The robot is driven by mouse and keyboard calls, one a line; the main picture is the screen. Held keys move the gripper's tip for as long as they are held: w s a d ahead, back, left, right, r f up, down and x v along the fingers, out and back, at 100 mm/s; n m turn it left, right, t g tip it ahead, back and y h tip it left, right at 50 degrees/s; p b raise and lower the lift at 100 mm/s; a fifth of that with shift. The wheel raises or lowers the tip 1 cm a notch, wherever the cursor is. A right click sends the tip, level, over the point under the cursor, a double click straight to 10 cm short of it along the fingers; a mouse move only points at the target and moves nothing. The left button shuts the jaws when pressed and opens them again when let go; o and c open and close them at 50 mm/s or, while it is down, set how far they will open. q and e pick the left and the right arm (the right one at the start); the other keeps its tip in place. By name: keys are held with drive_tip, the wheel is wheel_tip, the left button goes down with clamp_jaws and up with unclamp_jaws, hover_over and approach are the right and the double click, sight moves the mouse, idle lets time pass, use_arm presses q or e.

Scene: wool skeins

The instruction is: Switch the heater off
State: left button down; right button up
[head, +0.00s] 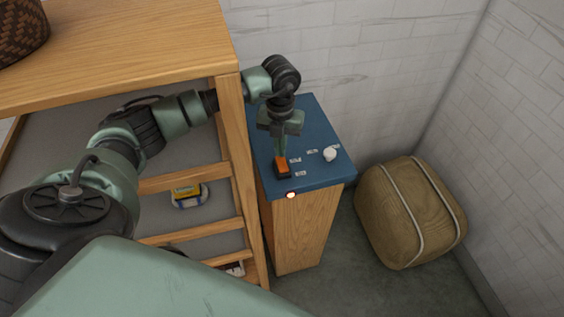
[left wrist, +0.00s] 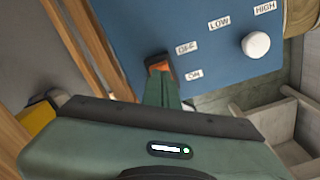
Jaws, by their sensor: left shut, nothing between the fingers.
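The heater's control stand is a wooden post (head: 304,232) with a blue top panel (head: 312,125). An orange rocker switch (head: 282,165) in a dark frame sits near the panel's front left. It also shows in the left wrist view (left wrist: 159,65), beside the OFF and ON labels. Its tilt is hard to tell. A small lamp (head: 291,195) on the front edge glows white with a red rim. My left gripper (head: 281,152) is shut and empty, pointing down at the switch. Its fingertips (left wrist: 160,78) partly cover it; I cannot tell whether they touch. My right gripper is not in view.
A white knob (head: 330,154) with LOW and HIGH labels is right of the switch. A wooden shelf unit (head: 240,170) stands close on the left, under my left arm. A tan pouf (head: 405,215) stands right. White brick walls close off the back and right.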

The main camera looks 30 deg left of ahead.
sight(281, 159)
use_arm(q)
drive_tip(key=shift+f+b, duration=0.75)
drive_tip(key=shift+f, duration=0.25)
idle(0.7)
drive_tip(key=shift+r+p, duration=2.3)
drive_tip(key=shift+r, duration=1.25)
